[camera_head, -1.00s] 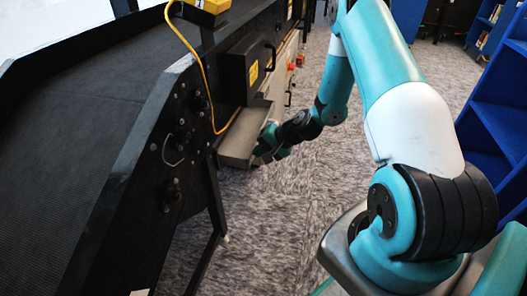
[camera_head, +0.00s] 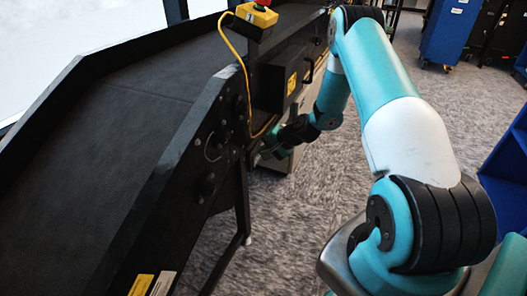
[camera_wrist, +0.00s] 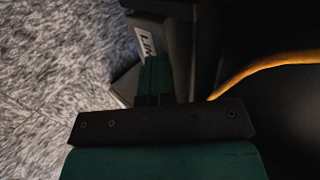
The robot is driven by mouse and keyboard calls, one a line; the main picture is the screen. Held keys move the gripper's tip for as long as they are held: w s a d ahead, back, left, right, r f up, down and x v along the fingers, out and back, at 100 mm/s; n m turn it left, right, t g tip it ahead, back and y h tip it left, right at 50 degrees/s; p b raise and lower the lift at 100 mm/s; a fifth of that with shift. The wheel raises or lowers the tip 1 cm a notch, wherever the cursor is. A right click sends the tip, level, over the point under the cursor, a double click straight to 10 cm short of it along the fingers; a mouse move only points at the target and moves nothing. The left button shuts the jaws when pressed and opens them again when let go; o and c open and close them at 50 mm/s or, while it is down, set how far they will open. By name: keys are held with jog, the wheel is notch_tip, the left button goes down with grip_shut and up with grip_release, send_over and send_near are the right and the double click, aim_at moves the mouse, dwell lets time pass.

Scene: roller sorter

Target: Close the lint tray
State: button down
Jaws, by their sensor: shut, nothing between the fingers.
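My gripper (camera_head: 259,157) is low beside the sorter's side, with its fingers together and nothing between them. In the wrist view the green fingers (camera_wrist: 157,72) point at a pale panel with a partly visible label (camera_wrist: 147,40) whose letters look like "LIN". This appears to be the lint tray front. The fingers overlap its lower part, and I cannot tell whether they touch it. In the head view my forearm and gripper hide most of the tray area, so how far the tray stands out cannot be told.
The black sorter (camera_head: 190,125) fills the left side. A yellow control box (camera_head: 257,14) with a red button sits on top, and its yellow cable (camera_head: 236,50) hangs down near my gripper. A dark box (camera_head: 284,78) juts above. Carpet (camera_head: 320,190) is open; blue shelving (camera_head: 508,170) stands right.

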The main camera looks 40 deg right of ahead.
jog(key=shift+w, duration=0.1)
jog(key=s+f+p+v, duration=0.1)
jog(key=f+p+v, duration=0.1)
jog(key=v, duration=1.1)
jog(key=shift+s+d+p, duration=0.4)
jog(key=shift+p, duration=0.3)
jog(key=s+a+r+n+g+y, duration=0.1)
jog(key=s+a+r+n+g, duration=0.15)
jog(key=a+r+n, duration=0.6)
jog(key=s+a+r+n+g+y, duration=0.1)
jog(key=s+a+r+n+g, duration=0.15)
jog(key=a+r, duration=0.95)
jog(key=s+a+r+n+g+h, duration=0.1)
jog(key=s+a+r+n+g, duration=0.2)
jog(key=s+a, duration=0.4)
jog(key=s+a+r+n+h, duration=0.15)
jog(key=s+a+n, duration=0.35)
jog(key=s, duration=0.5)
notch_tip(320, 180, up, 27)
jog(key=p, duration=2.6)
